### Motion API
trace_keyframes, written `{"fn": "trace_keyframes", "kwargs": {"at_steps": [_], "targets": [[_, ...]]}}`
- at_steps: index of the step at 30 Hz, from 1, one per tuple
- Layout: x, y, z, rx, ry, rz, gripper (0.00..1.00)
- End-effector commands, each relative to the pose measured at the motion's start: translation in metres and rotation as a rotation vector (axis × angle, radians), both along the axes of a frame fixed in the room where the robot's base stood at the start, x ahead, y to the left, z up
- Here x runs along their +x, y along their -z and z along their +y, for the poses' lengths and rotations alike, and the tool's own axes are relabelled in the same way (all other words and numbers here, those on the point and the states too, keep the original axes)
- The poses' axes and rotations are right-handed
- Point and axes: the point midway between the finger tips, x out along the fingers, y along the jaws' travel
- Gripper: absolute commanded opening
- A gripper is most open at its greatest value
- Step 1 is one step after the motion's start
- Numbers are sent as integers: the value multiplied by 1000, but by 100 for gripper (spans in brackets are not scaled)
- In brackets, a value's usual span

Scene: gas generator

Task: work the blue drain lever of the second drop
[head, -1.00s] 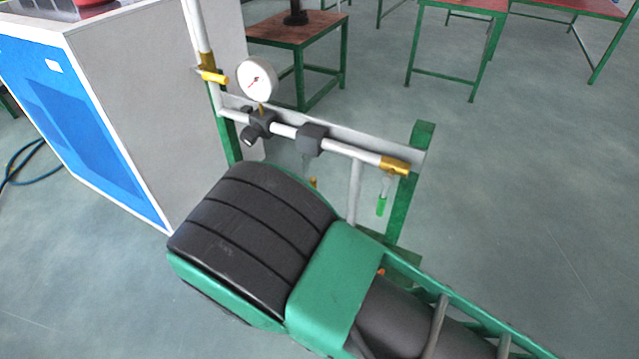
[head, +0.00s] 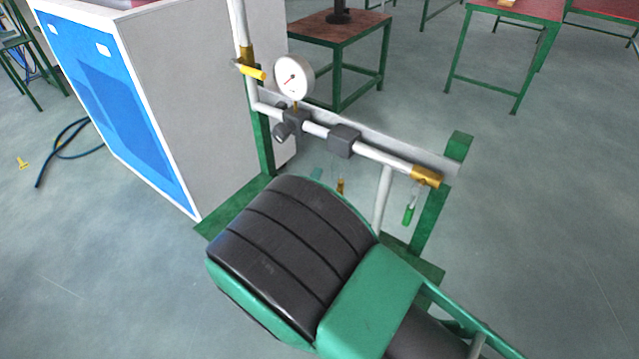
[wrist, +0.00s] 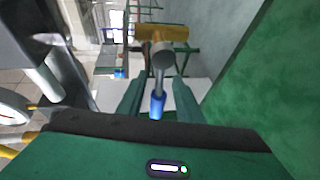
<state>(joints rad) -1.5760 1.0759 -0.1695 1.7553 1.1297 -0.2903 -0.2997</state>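In the wrist view, a lever with a blue handle (wrist: 157,104) hangs on a grey stem from a brass valve (wrist: 160,33). My gripper (wrist: 158,92) is open, with its two green fingers on either side of the blue handle. Gaps show between the handle and both fingers; I cannot tell how deep the handle sits. In the head view, my black and green arm hides the blue lever and nearly all of my gripper. A small brass piece (head: 340,186) shows below the pipe there.
A pressure gauge (head: 294,77) and a yellow-handled valve (head: 252,71) sit on the white pipe (head: 385,158). A green-handled lever (head: 409,214) hangs at its right end. A blue and grey cabinet (head: 200,90) stands left. Green posts (head: 430,218) support the pipe.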

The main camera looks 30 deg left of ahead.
Motion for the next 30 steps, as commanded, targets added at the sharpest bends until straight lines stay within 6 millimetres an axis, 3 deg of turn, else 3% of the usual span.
{"fn": "trace_keyframes", "kwargs": {"at_steps": [7, 11, 24, 30], "targets": [[0, -2, -1, 1, 1, -3, 33], [-9, -4, -3, 0, 0, -3, 33], [-80, -17, -28, 1, -1, -1, 33], [-96, -19, -34, 0, 0, -1, 33]]}}
